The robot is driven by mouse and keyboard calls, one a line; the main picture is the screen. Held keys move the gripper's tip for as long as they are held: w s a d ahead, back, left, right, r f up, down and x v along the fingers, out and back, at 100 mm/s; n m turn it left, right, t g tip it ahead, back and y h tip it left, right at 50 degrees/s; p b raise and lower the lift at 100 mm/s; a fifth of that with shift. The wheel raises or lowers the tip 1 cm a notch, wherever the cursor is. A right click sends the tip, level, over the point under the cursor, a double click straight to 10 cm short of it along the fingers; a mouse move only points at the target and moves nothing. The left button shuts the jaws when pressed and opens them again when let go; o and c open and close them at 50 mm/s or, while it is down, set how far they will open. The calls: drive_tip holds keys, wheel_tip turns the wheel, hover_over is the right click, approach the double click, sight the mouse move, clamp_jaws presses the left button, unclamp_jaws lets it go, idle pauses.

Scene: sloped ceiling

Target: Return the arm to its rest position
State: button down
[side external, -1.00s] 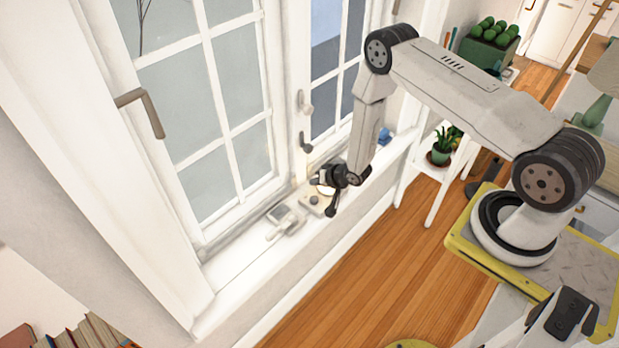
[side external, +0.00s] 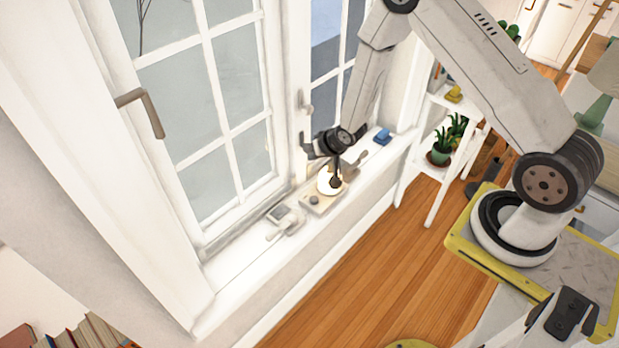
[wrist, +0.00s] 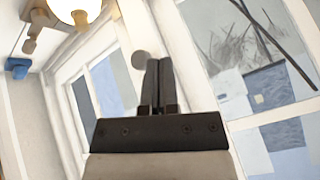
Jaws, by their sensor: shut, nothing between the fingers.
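My gripper (side external: 322,149) is raised above the window sill (side external: 236,293) near the window in the side external view. In the wrist view my gripper (wrist: 158,66) shows its two dark fingers side by side and touching, with nothing between them. Below it on the sill stands a round white object (side external: 328,183) on a beige board; its bright underside or top shows at the upper edge of the wrist view (wrist: 75,8). The gripper looks apart from it, though a dark piece overlaps it in the side view.
A small grey device (side external: 282,217) lies on the sill to the left, and a blue object (side external: 382,136) to the right. The window (side external: 215,110) with its handles stands close behind. A white shelf with a potted plant (side external: 441,152) stands right.

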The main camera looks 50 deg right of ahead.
drive_tip(key=s+a+r+n+g, duration=0.2)
drive_tip(key=s+r, duration=0.7)
drive_tip(key=r, duration=0.1)
drive_tip(key=s+a+r+n+g, duration=0.2)
drive_tip(key=s+a+r+n, duration=0.1)
drive_tip(key=s+r, duration=0.6)
drive_tip(key=shift+s+a+r+n+g, duration=0.3)
drive_tip(key=shift+s+a+r, duration=0.1)
drive_tip(key=shift+s, duration=0.1)
